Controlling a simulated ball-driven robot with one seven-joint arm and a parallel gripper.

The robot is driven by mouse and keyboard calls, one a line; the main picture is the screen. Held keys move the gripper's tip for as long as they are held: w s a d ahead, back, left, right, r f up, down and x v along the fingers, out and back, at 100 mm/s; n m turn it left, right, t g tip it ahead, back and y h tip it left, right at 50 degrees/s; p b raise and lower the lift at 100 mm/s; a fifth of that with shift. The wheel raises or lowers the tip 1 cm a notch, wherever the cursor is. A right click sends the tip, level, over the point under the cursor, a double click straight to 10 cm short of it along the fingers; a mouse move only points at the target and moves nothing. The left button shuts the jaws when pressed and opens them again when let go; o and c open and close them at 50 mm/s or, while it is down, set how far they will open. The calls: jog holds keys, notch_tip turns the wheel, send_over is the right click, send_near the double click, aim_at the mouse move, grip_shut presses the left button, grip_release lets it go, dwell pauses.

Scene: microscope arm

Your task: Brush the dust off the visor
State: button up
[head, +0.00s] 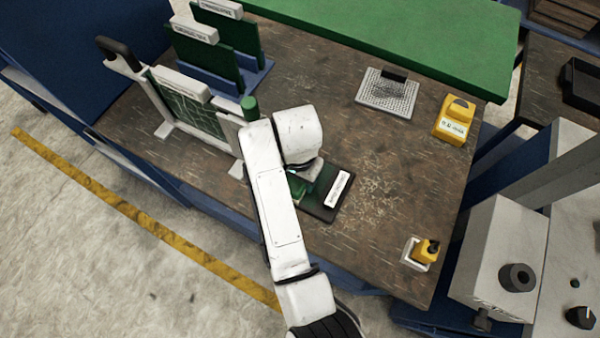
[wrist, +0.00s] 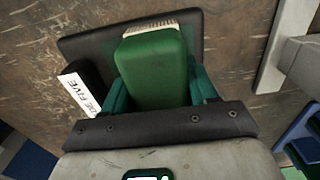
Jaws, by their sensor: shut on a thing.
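My gripper (head: 301,187) is low over a dark flat tray (head: 322,208) on the workbench. In the wrist view its teal fingers (wrist: 160,100) are on either side of a green brush (wrist: 155,70), shut on it, with pale bristles at the far end. The brush is over the dark tray (wrist: 80,42); I cannot tell whether it touches it. A green panel with pale streaks (head: 190,110) stands upright in a white frame left of my arm. It may be the visor, but I cannot tell for sure.
Green boards stand in a blue rack (head: 232,84) behind the frame. A grey grid mat (head: 385,98) with a black block and a yellow box (head: 454,119) are at the back right. A small yellow item (head: 428,250) sits front right. The bench middle right is clear.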

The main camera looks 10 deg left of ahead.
jog(key=shift+w+d, duration=0.35)
jog(key=shift+w, duration=0.55)
jog(key=shift+f, duration=0.1)
jog(key=shift+w+d+b, duration=0.2)
jog(key=shift+w+b, duration=0.05)
jog(key=shift+w, duration=0.25)
jog(key=shift+w+d+b, duration=0.15)
jog(key=shift+w+b, duration=0.05)
jog(key=shift+w, duration=0.25)
jog(key=shift+s+a+r+p, duration=0.1)
jog(key=shift+s+a+p, duration=0.15)
jog(key=shift+s, duration=0.2)
jog(key=shift+s+a+r+p, duration=0.1)
jog(key=shift+s+p, duration=0.1)
jog(key=shift+s, duration=0.3)
